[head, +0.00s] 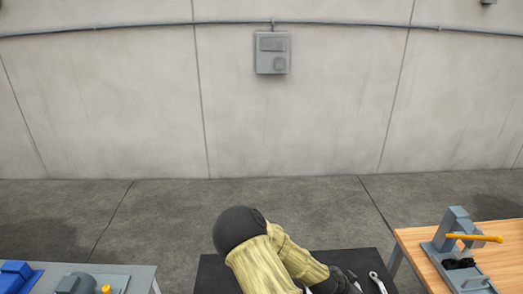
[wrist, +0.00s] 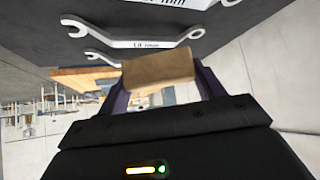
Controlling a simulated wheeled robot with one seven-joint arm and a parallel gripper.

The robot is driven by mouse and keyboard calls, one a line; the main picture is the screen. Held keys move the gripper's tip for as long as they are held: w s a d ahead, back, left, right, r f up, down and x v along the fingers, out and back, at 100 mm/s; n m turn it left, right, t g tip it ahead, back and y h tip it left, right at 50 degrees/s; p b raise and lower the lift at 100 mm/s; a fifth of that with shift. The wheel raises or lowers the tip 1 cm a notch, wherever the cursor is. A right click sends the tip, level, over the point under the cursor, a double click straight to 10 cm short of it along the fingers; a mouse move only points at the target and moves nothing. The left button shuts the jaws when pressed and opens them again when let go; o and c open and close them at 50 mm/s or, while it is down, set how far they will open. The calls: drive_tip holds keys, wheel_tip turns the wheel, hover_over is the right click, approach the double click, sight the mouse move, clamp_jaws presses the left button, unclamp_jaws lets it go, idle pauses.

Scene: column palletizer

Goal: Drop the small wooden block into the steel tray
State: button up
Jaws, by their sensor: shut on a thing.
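In the wrist view, the small wooden block (wrist: 158,70) is a light brown piece held between the two fingers of my gripper (wrist: 162,82). My gripper is shut on it. The wrist view looks tilted, with a dark surface close beyond the block. I cannot make out the steel tray in either view. In the head view my yellow-sleeved arm reaches over the black table, and the block does not show there.
The black table (head: 218,275) carries a wrench (head: 377,282); wrenches also show in the wrist view (wrist: 130,42). A wooden bench (head: 425,262) with a grey press (head: 456,235) stands right. A grey table (head: 140,273) with a blue item (head: 17,276) stands left.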

drive_tip(key=w+a+n+t+y, duration=0.1)
drive_tip(key=a+n, duration=0.1)
drive_tip(key=w+a+f+n+t+y, duration=0.1)
drive_tip(key=a+n, duration=0.1)
drive_tip(key=w+a+f+n+t+y, duration=0.1)
drive_tip(key=a+n+y, duration=0.1)
drive_tip(key=n, duration=0.1)
drive_tip(key=shift+f+t, duration=0.2)
drive_tip(key=shift+t, duration=0.2)
drive_tip(key=a+n+y, duration=0.1)
drive_tip(key=a, duration=0.1)
drive_tip(key=a+n+y, duration=0.1)
drive_tip(key=a+n, duration=0.1)
drive_tip(key=a+n+y, duration=0.1)
drive_tip(key=a+n, duration=0.1)
drive_tip(key=a, duration=0.1)
drive_tip(key=shift+w+r+t+y, duration=0.35)
drive_tip(key=shift+w+t+y, duration=0.05)
